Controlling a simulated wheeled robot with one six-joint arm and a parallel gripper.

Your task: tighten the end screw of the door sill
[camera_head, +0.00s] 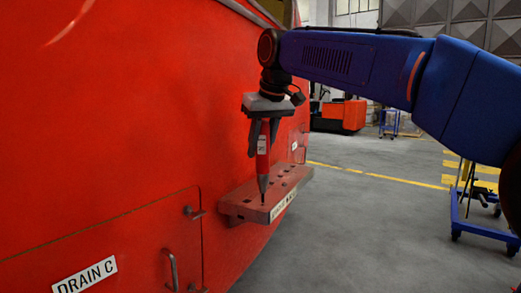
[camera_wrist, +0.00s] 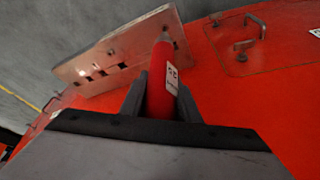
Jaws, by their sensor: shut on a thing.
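The door sill (camera_head: 240,205) is a reddish metal step with several holes and a labelled front edge, jutting from the red train side. It also shows in the wrist view (camera_wrist: 95,65). My gripper (camera_head: 263,145) is shut on a red screwdriver (camera_head: 262,160) with a white label and a dark shaft. The screwdriver stands near upright, its tip at the near end of the sill's top. In the wrist view the red handle (camera_wrist: 160,95) lies between my gripper's fingers (camera_wrist: 163,100). The end screw cannot be made out under the tip.
The red train wall (camera_head: 110,110) fills the left, with a "DRAIN C" panel (camera_head: 84,275) and handles (camera_head: 170,268) near the sill. A blue trolley (camera_head: 475,210) stands at right. Grey floor (camera_head: 370,235) in front of the sill is clear.

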